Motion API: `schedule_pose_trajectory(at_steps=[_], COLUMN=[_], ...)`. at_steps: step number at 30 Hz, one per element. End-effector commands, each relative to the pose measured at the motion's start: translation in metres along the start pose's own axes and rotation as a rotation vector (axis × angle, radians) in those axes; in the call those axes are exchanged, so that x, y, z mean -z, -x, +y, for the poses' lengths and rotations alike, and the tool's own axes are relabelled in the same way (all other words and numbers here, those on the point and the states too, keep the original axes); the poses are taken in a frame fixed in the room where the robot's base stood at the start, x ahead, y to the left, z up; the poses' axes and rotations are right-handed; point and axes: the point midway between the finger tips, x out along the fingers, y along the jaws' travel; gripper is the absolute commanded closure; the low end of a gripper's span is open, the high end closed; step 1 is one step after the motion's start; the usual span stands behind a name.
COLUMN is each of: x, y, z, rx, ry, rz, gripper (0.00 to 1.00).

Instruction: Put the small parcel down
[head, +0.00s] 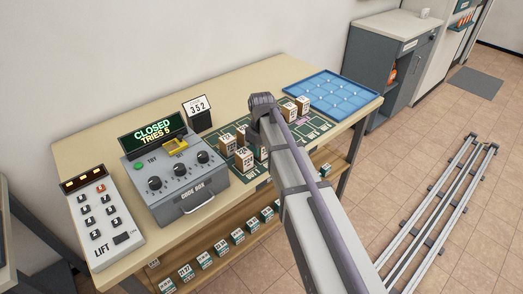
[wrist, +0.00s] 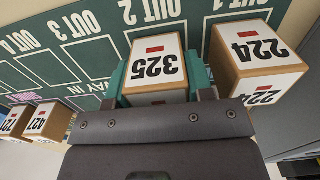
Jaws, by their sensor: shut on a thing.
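The small parcel, a brown box with a white "325" label and red mark (wrist: 155,62), is between the green fingers of my gripper (wrist: 157,82) in the wrist view. My gripper is shut on it. The parcel is over the green sorting mat (wrist: 88,62), just below the "OUT 2" lettering in the picture; I cannot tell whether its underside touches the mat. A parcel labelled "224" (wrist: 255,55) stands close to the right finger. In the head view, my arm hides much of the gripper, and small boxes (head: 228,146) show left of it.
Parcels "427" (wrist: 46,120) and "721" (wrist: 14,120) stand left in the wrist view. Several labelled boxes (head: 203,260) line the shelf below.

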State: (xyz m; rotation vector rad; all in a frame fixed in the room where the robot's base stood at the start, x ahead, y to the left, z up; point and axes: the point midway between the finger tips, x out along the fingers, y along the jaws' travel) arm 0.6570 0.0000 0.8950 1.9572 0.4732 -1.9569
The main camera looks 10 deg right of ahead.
Motion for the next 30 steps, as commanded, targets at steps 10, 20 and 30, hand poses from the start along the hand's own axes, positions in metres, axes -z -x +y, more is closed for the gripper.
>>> schedule_pose_trajectory(at_steps=[10, 20, 30], x=[0.000, 0.000, 0.000], y=[-0.003, 0.000, 0.072], z=[0.000, 0.000, 0.000], rx=[0.000, 0.000, 0.000], ry=[0.000, 0.000, 0.000], rz=[0.000, 0.000, 0.000], gripper=[0.31, 0.27, 0.27])
